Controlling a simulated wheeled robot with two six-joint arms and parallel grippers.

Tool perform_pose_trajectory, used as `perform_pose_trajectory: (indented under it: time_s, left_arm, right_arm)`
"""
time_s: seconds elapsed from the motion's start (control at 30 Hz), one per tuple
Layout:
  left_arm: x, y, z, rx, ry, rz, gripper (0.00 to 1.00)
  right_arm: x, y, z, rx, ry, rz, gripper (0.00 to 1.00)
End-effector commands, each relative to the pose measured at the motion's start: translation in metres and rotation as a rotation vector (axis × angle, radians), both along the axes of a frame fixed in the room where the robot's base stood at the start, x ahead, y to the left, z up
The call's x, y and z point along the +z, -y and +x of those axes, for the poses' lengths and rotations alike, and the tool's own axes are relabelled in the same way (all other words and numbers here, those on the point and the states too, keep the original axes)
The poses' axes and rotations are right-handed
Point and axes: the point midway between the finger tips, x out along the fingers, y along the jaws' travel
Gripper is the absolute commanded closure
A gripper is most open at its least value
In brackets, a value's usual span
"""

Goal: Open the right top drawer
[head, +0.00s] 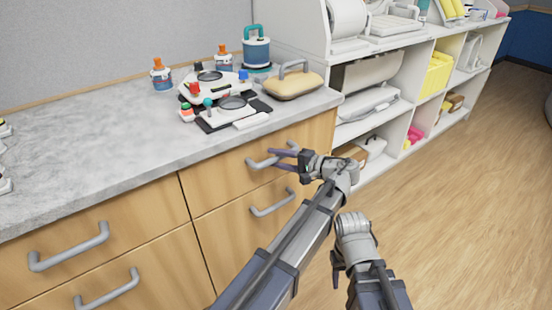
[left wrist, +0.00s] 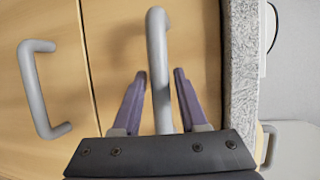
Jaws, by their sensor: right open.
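The right top drawer (head: 235,180) is shut, with a light wood front and a grey bar handle (head: 257,163). My left gripper (head: 284,160) is at this handle, its two purple fingers spread one above and one below the bar in the head view. In the left wrist view the same handle (left wrist: 157,50) runs between the open fingers (left wrist: 160,78), with a gap visible on each side. My right gripper (head: 335,268) is low at the right, away from the drawers and empty; its fingers are small and partly hidden.
The drawer below has its own handle (head: 272,202); it also shows in the left wrist view (left wrist: 42,90). More drawers with handles (head: 68,247) are at the left. The marble counter (head: 90,160) holds bottles and devices. A white shelf unit (head: 385,130) stands at the right. Floor is free there.

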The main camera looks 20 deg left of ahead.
Motion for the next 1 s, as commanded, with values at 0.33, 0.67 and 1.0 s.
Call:
perform_pose_trajectory:
  time_s: [0.33,0.67,1.0]
  left_arm:
    - [0.0000,-0.0002,0.0001,0.000,0.000,0.000,0.98]
    - [-0.0001,-0.0003,0.0000,0.000,0.000,-0.001,1.00]
    - [-0.0002,-0.0002,-0.0001,0.000,0.000,-0.001,1.00]
  right_arm:
    - [0.0000,0.0000,0.0001,0.000,0.000,0.000,0.50]
    - [-0.0001,0.0000,0.0001,0.000,0.000,0.000,0.50]
    - [-0.0001,0.0000,0.0001,0.000,0.000,0.000,0.50]
